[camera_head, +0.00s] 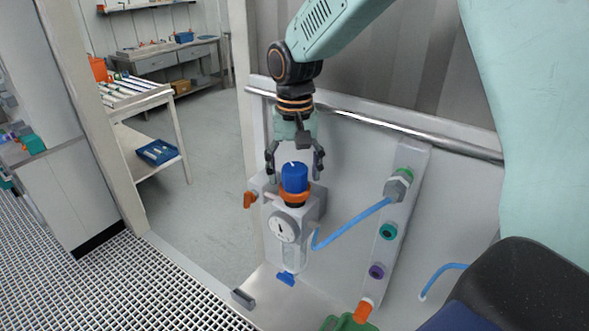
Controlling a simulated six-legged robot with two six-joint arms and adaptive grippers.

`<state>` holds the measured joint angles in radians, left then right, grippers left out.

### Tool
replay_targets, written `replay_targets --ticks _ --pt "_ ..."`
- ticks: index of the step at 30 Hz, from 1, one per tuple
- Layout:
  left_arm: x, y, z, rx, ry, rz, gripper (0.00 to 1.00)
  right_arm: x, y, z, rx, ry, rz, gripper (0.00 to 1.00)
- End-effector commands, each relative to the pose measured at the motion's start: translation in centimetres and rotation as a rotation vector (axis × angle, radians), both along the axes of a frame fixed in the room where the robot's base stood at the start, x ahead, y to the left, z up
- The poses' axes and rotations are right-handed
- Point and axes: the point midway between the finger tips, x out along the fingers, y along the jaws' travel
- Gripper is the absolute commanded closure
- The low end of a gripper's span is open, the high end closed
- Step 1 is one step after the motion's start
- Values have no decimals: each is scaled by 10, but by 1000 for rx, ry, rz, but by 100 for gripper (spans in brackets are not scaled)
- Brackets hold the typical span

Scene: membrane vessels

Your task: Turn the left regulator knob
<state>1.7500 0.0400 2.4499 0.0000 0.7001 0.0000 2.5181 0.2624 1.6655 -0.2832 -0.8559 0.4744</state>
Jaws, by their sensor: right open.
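A blue regulator knob (294,180) stands upright on top of a grey regulator unit (312,204), above an orange ring (305,197). The unit has a round white pressure gauge (285,226) on its front and a clear bowl (294,257) below. My right gripper (295,167) points down from above, open, with its dark fingers on either side of the knob's top. I cannot tell whether the fingers touch the knob. No second regulator knob is visible. My left gripper is not in view.
An orange valve handle (249,200) sits left of the unit. A blue hose (350,224) runs right to a fitting on a grey manifold (408,165). A metal rail (400,127) crosses behind. Open floor (205,205) lies left, with a white-framed table (150,97) beyond.

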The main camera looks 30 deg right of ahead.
Motion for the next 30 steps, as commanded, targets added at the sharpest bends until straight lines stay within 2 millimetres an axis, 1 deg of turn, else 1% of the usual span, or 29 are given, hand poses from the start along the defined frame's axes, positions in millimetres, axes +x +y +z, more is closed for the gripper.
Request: replay_targets --ticks 8,27,30 --pt "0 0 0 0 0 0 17 0 0 -2 0 0 0 30" --pt "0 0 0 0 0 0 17 0 0 -1 0 1 0 83" --pt "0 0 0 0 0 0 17 0 0 -1 0 1 13 84"
